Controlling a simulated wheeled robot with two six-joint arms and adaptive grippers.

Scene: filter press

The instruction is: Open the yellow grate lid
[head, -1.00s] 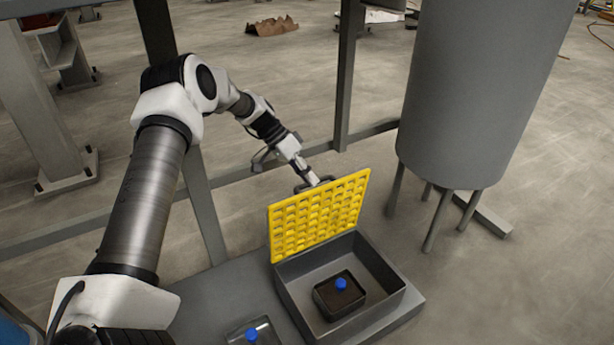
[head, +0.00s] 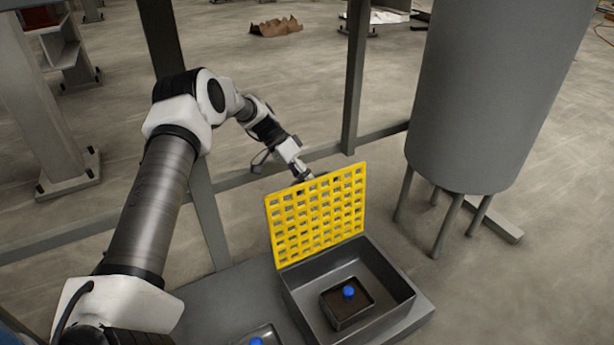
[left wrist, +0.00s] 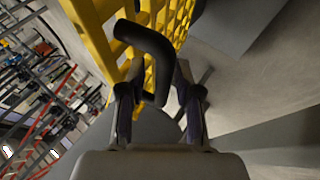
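The yellow grate lid (head: 317,215) stands raised along the back edge of an open grey box (head: 395,314) in the head view. My left gripper (head: 301,174) is behind the lid near its top edge, its fingers partly hidden. In the left wrist view, the dark bent handle (left wrist: 146,42) on the grate (left wrist: 97,35) passes between the fingers of my left gripper (left wrist: 160,78), which look closed in on it; exact contact is hard to see. My right gripper is not in view.
Inside the box is a small dark container with a blue knob (head: 349,292). Another blue knob (head: 257,341) shows at the bottom edge. A large grey tank (head: 490,90) on legs stands to the right. A grey frame post (head: 354,85) and rail are behind my arm.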

